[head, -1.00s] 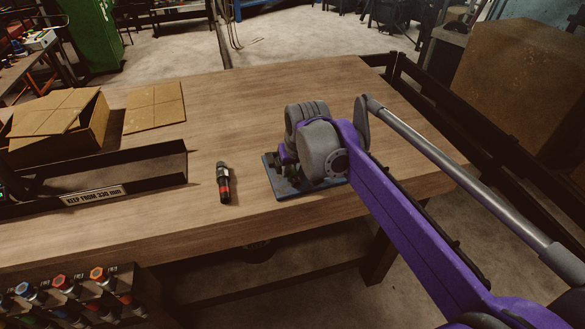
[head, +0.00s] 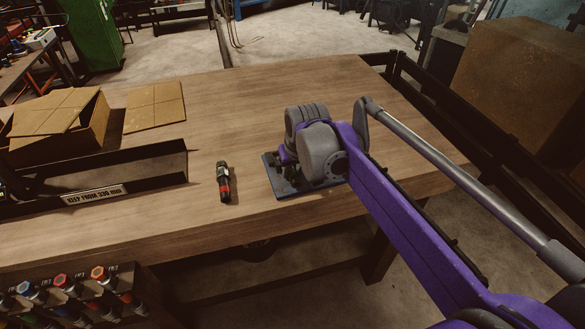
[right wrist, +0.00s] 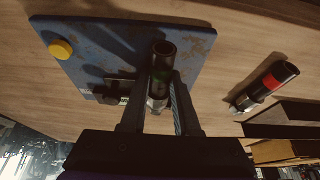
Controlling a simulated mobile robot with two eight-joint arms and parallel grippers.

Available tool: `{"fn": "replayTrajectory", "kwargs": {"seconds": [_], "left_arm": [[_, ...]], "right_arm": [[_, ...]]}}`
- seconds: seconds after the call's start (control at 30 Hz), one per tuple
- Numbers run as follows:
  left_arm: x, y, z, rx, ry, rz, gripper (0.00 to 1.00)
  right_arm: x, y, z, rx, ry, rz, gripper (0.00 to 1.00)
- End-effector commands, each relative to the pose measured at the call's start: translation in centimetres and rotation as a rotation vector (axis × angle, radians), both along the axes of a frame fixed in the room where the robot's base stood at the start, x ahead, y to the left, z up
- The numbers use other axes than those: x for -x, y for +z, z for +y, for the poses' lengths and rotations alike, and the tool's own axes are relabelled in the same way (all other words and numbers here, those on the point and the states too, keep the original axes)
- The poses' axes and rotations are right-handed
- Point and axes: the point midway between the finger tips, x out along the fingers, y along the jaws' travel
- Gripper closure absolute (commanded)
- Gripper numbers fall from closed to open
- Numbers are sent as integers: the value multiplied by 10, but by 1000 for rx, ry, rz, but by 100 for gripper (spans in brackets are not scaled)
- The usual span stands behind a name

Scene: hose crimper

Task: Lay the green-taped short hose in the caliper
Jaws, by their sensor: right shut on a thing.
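My right gripper (right wrist: 157,98) is shut on the short hose (right wrist: 162,72), a dark tube with a faint green band, its open end toward the camera. The gripper and hose are over a worn blue plate (right wrist: 85,42) with a yellow round knob (right wrist: 60,49) and dark fittings, apparently the caliper. Whether the hose touches the fittings cannot be told. In the head view my right arm hides most of the plate (head: 287,190) and the held hose. My left gripper is not in view.
A red-banded hose (head: 223,183) lies on the table left of the plate; it also shows in the right wrist view (right wrist: 265,87). A black tray labelled "KEEP FROM 330 mm" (head: 150,163) and cardboard boxes (head: 95,133) stand at left. A rack of hoses (head: 75,290) is at lower left.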

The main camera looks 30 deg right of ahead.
Motion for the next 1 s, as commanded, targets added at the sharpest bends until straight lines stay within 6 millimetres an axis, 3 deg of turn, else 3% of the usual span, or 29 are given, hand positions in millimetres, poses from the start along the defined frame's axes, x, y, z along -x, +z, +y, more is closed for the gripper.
{"fn": "replayTrajectory", "kwargs": {"seconds": [0.13, 0.17, 0.33, 0.67, 1.0], "left_arm": [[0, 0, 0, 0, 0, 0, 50], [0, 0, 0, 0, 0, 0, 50], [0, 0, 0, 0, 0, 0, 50], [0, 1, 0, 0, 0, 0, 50], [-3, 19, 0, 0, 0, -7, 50]], "right_arm": [[0, 0, 0, 0, 0, 0, 100], [0, 0, 0, 0, 0, 0, 67], [0, 0, 0, 0, 0, 0, 36], [0, 1, 0, 0, 0, 0, 35], [0, 22, 0, 0, 0, 0, 35]]}}
